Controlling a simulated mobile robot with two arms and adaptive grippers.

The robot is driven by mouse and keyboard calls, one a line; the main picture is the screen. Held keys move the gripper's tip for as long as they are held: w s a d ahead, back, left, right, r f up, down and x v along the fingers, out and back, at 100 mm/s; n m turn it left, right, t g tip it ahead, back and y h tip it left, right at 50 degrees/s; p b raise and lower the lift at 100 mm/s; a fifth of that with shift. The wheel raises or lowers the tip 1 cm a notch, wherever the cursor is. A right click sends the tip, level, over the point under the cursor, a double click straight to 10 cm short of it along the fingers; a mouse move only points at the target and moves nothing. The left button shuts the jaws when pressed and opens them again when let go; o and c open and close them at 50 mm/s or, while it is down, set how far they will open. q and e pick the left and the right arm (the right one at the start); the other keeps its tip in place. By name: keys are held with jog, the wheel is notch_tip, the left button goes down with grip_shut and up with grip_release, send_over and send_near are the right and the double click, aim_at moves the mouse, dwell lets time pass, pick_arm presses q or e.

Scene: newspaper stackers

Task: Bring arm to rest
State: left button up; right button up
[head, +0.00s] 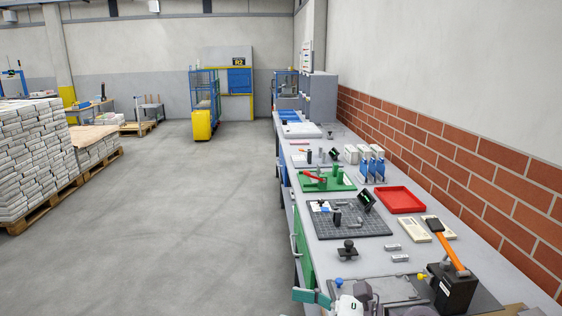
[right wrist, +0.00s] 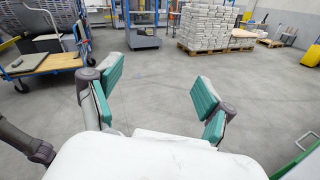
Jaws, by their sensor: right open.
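My right gripper (right wrist: 156,88) is open and empty in the right wrist view. Its two teal-padded fingers stand wide apart, with only grey floor between them. In the head view part of this gripper (head: 318,298) shows at the bottom edge, a teal pad and white housing pointing left at the near front edge of the workbench (head: 312,228). The rest of the arm is cut off by the frame. My left gripper is in neither view.
The bench holds a red tray (head: 400,200), a green fixture (head: 327,180), a dark grid plate (head: 352,221) and a black block with an orange-handled tool (head: 455,288). Stacked newspapers (head: 32,150) stand on pallets at left. A blue cart (right wrist: 45,62) stands at left. The middle floor is clear.

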jog(key=w+d+r+m+t+h, duration=0.1)
jog(key=d+m+t+h, duration=0.55)
jog(key=m, duration=0.65)
jog(key=w+d+r+m+t+h, duration=0.15)
jog(key=d+m+t+h, duration=0.25)
jog(key=m+t, duration=0.7)
jog(key=s+d+f+m+g+h, duration=0.3)
jog(key=d+f+m+g+h, duration=0.1)
jog(key=f+m, duration=0.35)
jog(key=s+d+f+m+g+h, duration=0.3)
jog(key=d+f+m+g+h, duration=0.1)
jog(key=f+m, duration=0.35)
jog(key=s+f+m+g+y, duration=0.1)
jog(key=s+f+m+g, duration=0.4)
jog(key=s, duration=0.5)
jog(key=s+f+m+g+y, duration=0.1)
jog(key=s+f+m+g, duration=0.1)
jog(key=s+f+g, duration=0.6)
notch_tip(320, 180, down, 24)
jog(key=s, duration=0.3)
jog(key=s+d+f, duration=0.2)
jog(key=s+f, duration=1.4)
jog(key=shift+s+d+f+n, duration=0.15)
jog(key=shift+s+f+n, duration=0.15)
jog(key=shift+s+f, duration=0.05)
